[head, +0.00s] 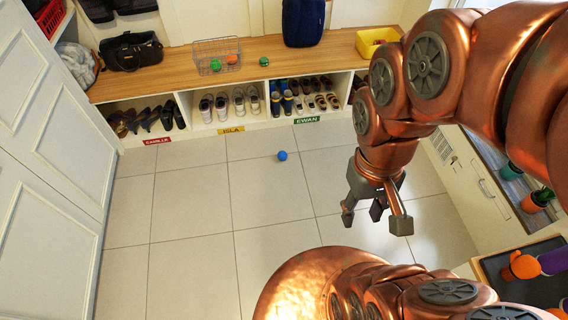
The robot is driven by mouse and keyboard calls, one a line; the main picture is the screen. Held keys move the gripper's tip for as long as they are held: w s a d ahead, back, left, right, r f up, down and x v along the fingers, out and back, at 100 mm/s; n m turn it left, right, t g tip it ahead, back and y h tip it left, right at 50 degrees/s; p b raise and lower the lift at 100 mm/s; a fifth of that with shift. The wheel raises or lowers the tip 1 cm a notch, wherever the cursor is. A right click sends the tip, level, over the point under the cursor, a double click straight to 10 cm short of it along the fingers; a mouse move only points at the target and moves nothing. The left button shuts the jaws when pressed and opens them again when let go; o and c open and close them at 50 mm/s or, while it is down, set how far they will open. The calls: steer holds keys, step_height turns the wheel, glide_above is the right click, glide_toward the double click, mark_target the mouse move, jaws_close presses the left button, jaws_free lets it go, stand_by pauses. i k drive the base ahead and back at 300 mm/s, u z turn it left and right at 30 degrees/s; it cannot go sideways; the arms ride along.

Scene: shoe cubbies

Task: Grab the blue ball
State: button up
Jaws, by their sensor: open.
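The blue ball (282,155) is small and round. It lies on the tiled floor in the head view, a little in front of the cubby bench, below the green EWAN label. My gripper (376,218) hangs from the copper arm to the right of the ball and nearer to me. Its dark fingers are spread and empty, and they are clear of the ball. Nothing hides the ball.
The wooden bench (170,80) has shoe cubbies under it. On top are a wire basket (217,55) with balls, a green ball (264,61), a blue backpack (303,22) and a yellow bin (377,42). White doors (50,170) stand left. The floor around the ball is clear.

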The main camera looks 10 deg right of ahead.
mark_target(282, 155)
steer(key=u, duration=0.8)
steer(key=i, duration=1.5)
steer(key=z, duration=0.65)
